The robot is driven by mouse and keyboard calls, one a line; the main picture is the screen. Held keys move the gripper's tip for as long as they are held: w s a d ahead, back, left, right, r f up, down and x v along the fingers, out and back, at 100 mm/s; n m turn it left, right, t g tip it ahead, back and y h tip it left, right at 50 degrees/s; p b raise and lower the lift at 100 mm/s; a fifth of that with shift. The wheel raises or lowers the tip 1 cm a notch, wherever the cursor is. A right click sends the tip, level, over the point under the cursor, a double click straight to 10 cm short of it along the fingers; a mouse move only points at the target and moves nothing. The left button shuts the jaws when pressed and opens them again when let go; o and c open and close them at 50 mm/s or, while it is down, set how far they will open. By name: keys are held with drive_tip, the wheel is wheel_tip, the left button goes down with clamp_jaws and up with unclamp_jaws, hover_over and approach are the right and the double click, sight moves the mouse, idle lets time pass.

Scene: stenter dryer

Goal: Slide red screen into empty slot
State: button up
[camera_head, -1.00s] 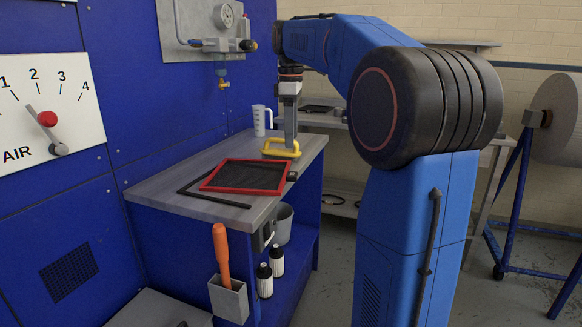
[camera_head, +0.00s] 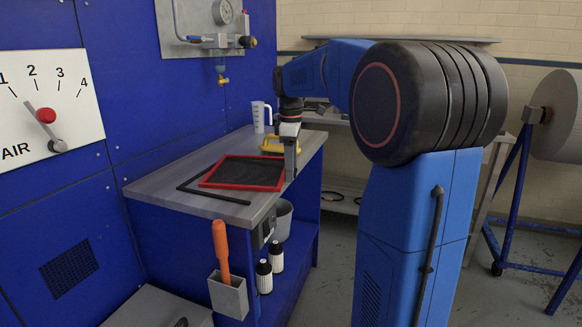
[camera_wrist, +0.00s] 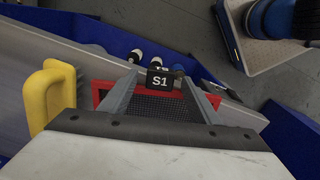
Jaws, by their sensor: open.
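The red screen (camera_head: 243,173), a red frame with dark mesh, lies flat on the grey bench top (camera_head: 150,190). In the wrist view its red frame and mesh (camera_wrist: 153,106) show between my fingers. A black tab marked S1 (camera_wrist: 159,83) stands at the screen's edge, between my open fingers. My gripper (camera_head: 290,172) points down at the right edge of the screen. It is open; I cannot tell whether either finger touches the tab. I cannot make out an empty slot in these views.
A yellow handle (camera_head: 272,145) and a clear measuring jug (camera_head: 258,117) stand behind the screen. A black L-shaped strip (camera_head: 213,194) lies along its left and front. An orange-handled tool (camera_head: 221,250) sits in a holder at the bench front. Bottles (camera_head: 264,277) stand on the lower shelf.

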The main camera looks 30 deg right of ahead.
drive_tip(key=c, duration=1.3)
drive_tip(key=shift+o, duration=0.2)
drive_tip(key=shift+s+d, duration=0.9)
drive_tip(key=shift+d, duration=0.2)
drive_tip(key=shift+s+d, duration=0.85)
drive_tip(key=shift+d, duration=0.2)
drive_tip(key=o, duration=1.3)
drive_tip(key=shift+c, duration=0.2)
drive_tip(key=shift+r, duration=0.1)
